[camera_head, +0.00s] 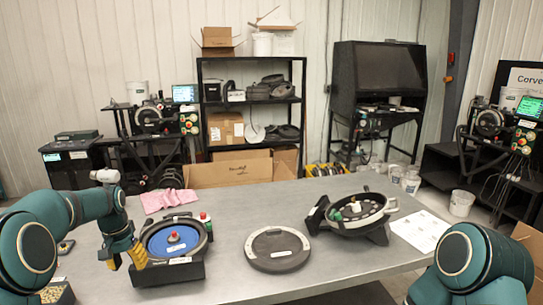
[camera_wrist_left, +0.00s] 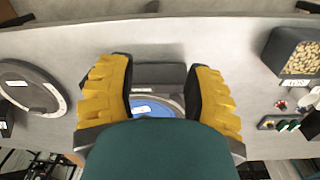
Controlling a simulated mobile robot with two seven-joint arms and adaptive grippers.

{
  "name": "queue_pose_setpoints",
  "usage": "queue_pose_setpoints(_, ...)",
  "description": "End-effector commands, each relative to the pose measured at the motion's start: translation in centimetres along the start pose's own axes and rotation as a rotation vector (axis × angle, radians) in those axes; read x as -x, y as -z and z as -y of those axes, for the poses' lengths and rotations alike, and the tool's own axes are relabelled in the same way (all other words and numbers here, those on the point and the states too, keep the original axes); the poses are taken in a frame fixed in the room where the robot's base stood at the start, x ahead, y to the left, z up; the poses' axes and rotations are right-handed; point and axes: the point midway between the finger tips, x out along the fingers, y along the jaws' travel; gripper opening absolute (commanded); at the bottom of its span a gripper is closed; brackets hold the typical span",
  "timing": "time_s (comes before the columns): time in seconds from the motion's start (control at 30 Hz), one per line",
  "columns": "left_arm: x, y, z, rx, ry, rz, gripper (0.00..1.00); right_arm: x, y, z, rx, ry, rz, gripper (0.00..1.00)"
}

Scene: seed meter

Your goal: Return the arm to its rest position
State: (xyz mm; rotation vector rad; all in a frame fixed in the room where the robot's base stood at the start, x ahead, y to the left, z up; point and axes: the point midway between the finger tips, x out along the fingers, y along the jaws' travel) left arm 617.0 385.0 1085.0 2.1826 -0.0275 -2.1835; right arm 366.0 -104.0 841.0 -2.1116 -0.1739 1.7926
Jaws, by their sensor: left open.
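My left arm comes in from the left and bends down to the left gripper (camera_head: 124,256). Its yellow fingers are at the left side of a black seed meter housing (camera_head: 165,273) with a blue disc (camera_head: 172,239) in it. In the left wrist view the yellow fingers of the left gripper (camera_wrist_left: 158,97) are spread apart with nothing held. The blue disc (camera_wrist_left: 152,108) shows partly between them, and my green wrist hides the rest. Whether the fingers touch the housing cannot be told. My right arm (camera_head: 470,268) is at the lower right; its gripper is out of view.
A black round cover (camera_head: 277,249) lies mid-table. A second meter (camera_head: 356,212) stands right of it, beside a paper sheet (camera_head: 419,231). A pink cloth (camera_head: 168,199) lies at the back left. A seed bin (camera_wrist_left: 296,57) is near the left arm. The table's back middle is clear.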

Motion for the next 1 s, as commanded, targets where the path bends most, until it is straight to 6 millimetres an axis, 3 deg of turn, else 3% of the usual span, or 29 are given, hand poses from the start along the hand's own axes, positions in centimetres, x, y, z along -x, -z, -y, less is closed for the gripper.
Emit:
queue_pose_setpoints(0.03, 0.0, 0.0, 0.0, 0.0, 0.0, 0.0, 0.51, 0.0, 0.0, 0.0, 0.0, 0.0, 0.0, 0.47)
queue_pose_setpoints(0.27, -8.4, -0.9, -5.0, -0.018, -0.062, -0.029, 0.51, -0.6, -0.2, -0.2, 0.001, 0.0, 0.003, 0.47)
queue_pose_setpoints(0.47, -16.6, -4.2, -11.1, -0.014, -0.135, -0.062, 0.51, -1.2, -0.4, -0.4, 0.002, 0.0, 0.006, 0.47)
queue_pose_setpoints(0.6, -22.7, -9.2, -16.6, 0.011, -0.198, -0.086, 0.51, -1.7, -0.6, -0.6, 0.003, 0.0, 0.01, 0.47)
queue_pose_setpoints(0.7, -25.9, -13.6, -20.1, 0.04, -0.237, -0.102, 0.51, -2.1, -0.7, -0.8, 0.004, 0.0, 0.012, 0.47)
queue_pose_setpoints(0.9, -28.8, -22.0, -24.6, 0.1, -0.284, -0.125, 0.51, -2.7, -1.0, -1.0, 0.005, 0.0, 0.017, 0.47)
queue_pose_setpoints(1.0, -29.1, -24.7, -25.6, 0.118, -0.294, -0.133, 0.51, -2.8, -1.0, -1.0, 0.006, 0.0, 0.018, 0.47)
